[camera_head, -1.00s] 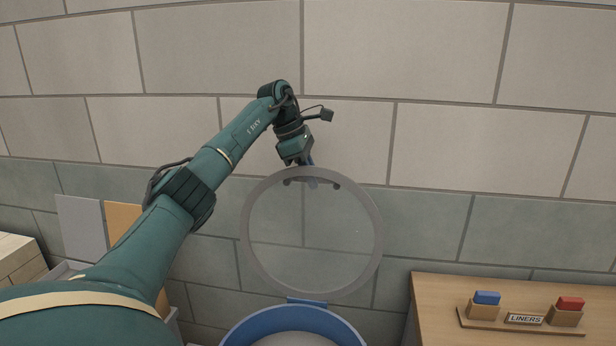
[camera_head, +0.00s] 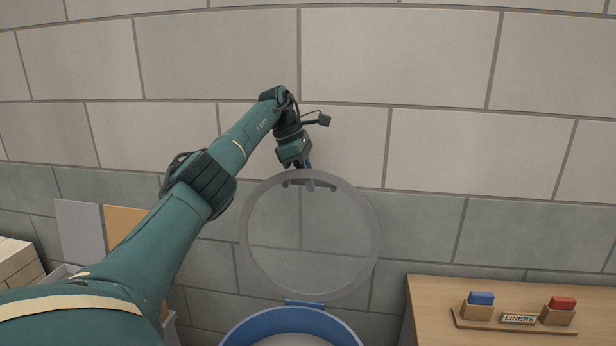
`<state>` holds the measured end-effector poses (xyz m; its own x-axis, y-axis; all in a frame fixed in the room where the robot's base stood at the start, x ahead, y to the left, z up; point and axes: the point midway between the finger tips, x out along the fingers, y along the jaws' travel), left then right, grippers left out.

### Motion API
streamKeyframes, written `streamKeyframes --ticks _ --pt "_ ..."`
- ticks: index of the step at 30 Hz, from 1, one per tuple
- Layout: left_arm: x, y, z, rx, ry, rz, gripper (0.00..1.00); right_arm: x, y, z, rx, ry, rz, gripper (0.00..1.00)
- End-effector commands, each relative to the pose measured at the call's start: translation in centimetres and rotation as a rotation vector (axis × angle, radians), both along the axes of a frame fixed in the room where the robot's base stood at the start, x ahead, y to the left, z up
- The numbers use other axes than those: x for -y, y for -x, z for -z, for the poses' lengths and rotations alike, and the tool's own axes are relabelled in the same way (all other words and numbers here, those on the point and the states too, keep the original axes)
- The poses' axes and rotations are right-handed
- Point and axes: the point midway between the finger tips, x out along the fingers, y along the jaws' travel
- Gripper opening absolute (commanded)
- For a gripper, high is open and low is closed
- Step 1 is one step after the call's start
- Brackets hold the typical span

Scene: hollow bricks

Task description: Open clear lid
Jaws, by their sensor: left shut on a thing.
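The clear lid (camera_head: 310,240) is a round see-through disc with a grey rim. It stands nearly upright, raised above a blue round bin (camera_head: 246,328) and joined to it by a blue hinge at the bin's back edge. A dark handle (camera_head: 328,185) sits near the lid's top edge. My left gripper (camera_head: 310,179) comes from above and is shut on the lid's handle; the fingers partly show through and over the rim. The bin is cut off by the bottom edge of the view. My right gripper is not in view.
A wooden cabinet (camera_head: 430,310) stands at the right, with a "LINERS" holder (camera_head: 518,318) carrying a blue block (camera_head: 481,298) and a red block (camera_head: 563,302). Grey and orange panels (camera_head: 78,235) and a wooden box (camera_head: 20,265) are at the left. A brick wall is close behind the lid.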

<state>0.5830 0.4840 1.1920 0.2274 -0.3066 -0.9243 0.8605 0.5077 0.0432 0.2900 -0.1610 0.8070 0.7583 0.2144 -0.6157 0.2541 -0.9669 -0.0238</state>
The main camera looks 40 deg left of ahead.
Motion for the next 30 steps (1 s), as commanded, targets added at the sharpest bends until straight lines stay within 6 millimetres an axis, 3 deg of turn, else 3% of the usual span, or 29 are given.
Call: streamKeyframes --ticks 1,2,9,17,30 --pt "-0.8 -0.5 -0.1 0.033 -0.023 -0.023 0.00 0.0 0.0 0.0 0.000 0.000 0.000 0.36" --pt "-0.8 -0.5 -0.1 0.034 -0.024 -0.024 0.17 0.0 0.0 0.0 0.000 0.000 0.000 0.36" --pt "-0.8 -0.5 0.1 0.031 -0.023 -0.023 0.36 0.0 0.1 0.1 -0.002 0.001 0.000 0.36" --pt "-0.8 -0.5 -0.3 0.032 -0.023 -0.023 0.36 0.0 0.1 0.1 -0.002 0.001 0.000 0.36" --pt "-2.3 1.4 -6.7 0.038 -0.020 -0.023 0.36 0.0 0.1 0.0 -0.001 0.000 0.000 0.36"
